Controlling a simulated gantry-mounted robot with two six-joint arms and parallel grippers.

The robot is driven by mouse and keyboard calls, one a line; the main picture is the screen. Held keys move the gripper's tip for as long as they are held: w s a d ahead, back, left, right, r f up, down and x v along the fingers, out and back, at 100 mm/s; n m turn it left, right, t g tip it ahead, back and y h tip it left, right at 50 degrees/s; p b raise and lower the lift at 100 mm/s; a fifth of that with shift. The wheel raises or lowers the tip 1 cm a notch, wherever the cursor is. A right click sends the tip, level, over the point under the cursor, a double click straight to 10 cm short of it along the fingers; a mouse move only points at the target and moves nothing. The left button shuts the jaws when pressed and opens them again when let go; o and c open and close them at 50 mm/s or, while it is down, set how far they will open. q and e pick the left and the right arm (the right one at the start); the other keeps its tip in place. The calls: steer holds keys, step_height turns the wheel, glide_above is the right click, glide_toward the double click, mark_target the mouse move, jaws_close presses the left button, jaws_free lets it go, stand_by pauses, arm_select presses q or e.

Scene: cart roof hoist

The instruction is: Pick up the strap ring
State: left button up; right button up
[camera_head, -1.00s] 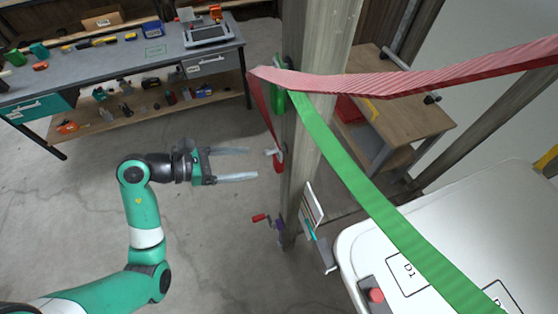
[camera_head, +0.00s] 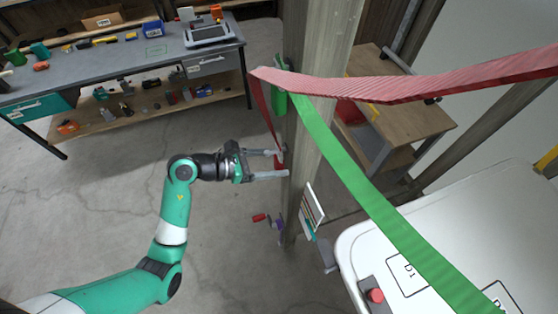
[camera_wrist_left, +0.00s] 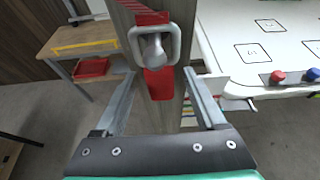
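The strap ring (camera_wrist_left: 177,42) is a grey rounded loop around a knob-like peg (camera_wrist_left: 154,48) on the wooden post, seen in the left wrist view. Red strap (camera_wrist_left: 158,84) shows just above and below it. In the head view the red strap (camera_head: 264,112) hangs down the post's left side; the ring there is too small and covered to make out clearly. My left gripper (camera_head: 284,164) is open and empty, its fingers pointing at the post. In the left wrist view its fingertips (camera_wrist_left: 159,74) are on either side of the strap, just below the ring. My right gripper is not in view.
A green strap (camera_head: 350,175) runs from the post (camera_head: 312,130) down to the white cart roof (camera_head: 370,245). A red-handled crank (camera_head: 260,217) and a card holder (camera_head: 312,205) are on the post below the gripper. A workbench (camera_head: 130,55) stands at the back left.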

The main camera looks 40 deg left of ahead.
arm_select(q)
jaws_close()
steer(key=shift+r, duration=0.1)
